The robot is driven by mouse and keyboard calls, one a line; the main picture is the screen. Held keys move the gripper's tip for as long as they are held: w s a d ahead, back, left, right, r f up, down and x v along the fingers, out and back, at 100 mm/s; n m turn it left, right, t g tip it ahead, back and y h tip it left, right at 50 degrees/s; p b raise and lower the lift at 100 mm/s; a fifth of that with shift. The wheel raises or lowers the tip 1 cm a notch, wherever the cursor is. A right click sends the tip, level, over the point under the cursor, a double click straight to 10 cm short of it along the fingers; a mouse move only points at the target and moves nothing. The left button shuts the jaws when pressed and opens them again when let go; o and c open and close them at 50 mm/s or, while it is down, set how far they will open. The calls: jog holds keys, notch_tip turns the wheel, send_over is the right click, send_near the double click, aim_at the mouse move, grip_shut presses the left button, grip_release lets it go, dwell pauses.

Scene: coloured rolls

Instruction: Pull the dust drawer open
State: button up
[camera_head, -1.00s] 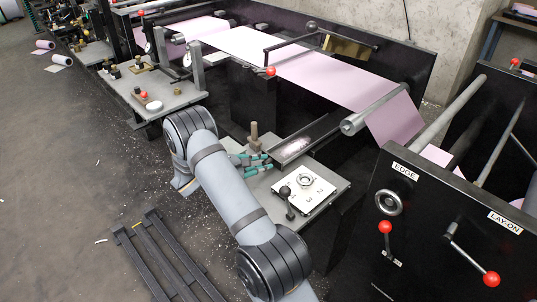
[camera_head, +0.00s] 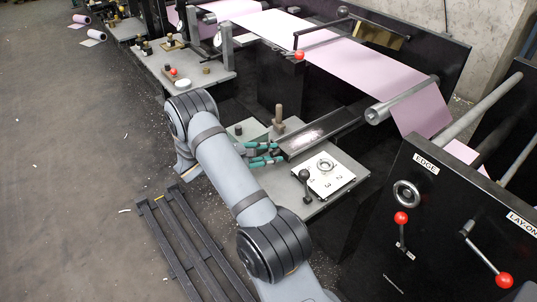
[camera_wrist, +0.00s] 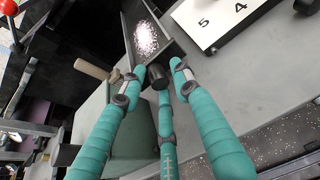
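The dust drawer is a long dark metal tray (camera_head: 341,122) with pale dust in it. Its open top shows, and it sticks out over the grey table beside the white number plate. In the wrist view the drawer (camera_wrist: 176,42) is at top centre, with a short black knob (camera_wrist: 159,78) on its near end. My gripper (camera_head: 277,153) has teal fingers at the drawer's near end. In the wrist view the gripper (camera_wrist: 157,72) has its fingers closed in around the knob; exact contact is hard to see.
The white plate (camera_head: 338,181) with a dial and a black-knobbed lever (camera_head: 306,184) lies close to the right. A brown wooden post (camera_head: 279,115) stands behind my fingers. A black EDGE panel (camera_head: 440,215) rises at right. Open floor lies at left.

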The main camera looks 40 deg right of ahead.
jog(key=shift+o, duration=0.6)
jog(key=shift+w, duration=0.15)
jog(key=shift+a, duration=0.2)
jog(key=v, duration=1.1)
jog(key=shift+a+r, duration=0.15)
jog(key=shift+a, duration=0.2)
jog(key=shift+d, duration=0.1)
jog(key=x, duration=1.2)
jog(key=shift+w+d, duration=0.1)
jog(key=shift+w, duration=0.05)
jog(key=shift+d, duration=0.45)
